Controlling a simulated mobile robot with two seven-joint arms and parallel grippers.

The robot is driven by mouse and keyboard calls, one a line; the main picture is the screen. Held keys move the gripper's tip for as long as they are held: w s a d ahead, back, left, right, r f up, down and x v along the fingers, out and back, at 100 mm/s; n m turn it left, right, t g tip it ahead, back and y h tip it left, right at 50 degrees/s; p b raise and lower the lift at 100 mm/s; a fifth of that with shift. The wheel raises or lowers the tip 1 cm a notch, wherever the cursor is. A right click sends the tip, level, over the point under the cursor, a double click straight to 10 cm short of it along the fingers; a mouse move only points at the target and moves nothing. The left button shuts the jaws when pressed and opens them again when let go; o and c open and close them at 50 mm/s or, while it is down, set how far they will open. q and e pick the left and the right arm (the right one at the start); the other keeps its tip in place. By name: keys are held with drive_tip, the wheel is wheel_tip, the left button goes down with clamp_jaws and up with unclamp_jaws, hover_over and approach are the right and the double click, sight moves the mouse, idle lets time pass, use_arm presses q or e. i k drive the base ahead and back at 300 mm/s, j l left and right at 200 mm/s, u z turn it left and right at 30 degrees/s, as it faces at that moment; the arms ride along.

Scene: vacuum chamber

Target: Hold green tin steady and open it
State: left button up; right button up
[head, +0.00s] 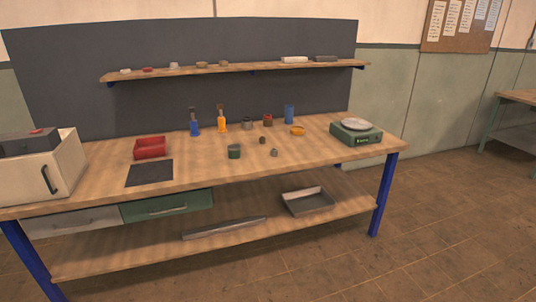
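Neither of my grippers shows in the head view, and nothing is touching the tin.
A dark mat (150,173) and a red bin (149,148) lie left of the tin. A small grey piece (274,152) and a dark piece (262,140) stand to its right. A green scale (356,132) is at the right end, a white box (45,170) at the left.

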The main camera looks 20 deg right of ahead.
sight(236, 154)
drive_tip(key=i+l+u, duration=0.1)
drive_tip(key=i+l, duration=0.3)
drive_tip(key=i+l+u, duration=0.15)
drive_tip(key=i+l, duration=0.2)
drive_tip(key=i+l+u, duration=0.1)
drive_tip(key=i+l, duration=0.25)
drive_tip(key=l, duration=0.15)
drive_tip(key=i+l+u, duration=0.15)
drive_tip(key=i+l, duration=0.15)
drive_tip(key=l, duration=0.2)
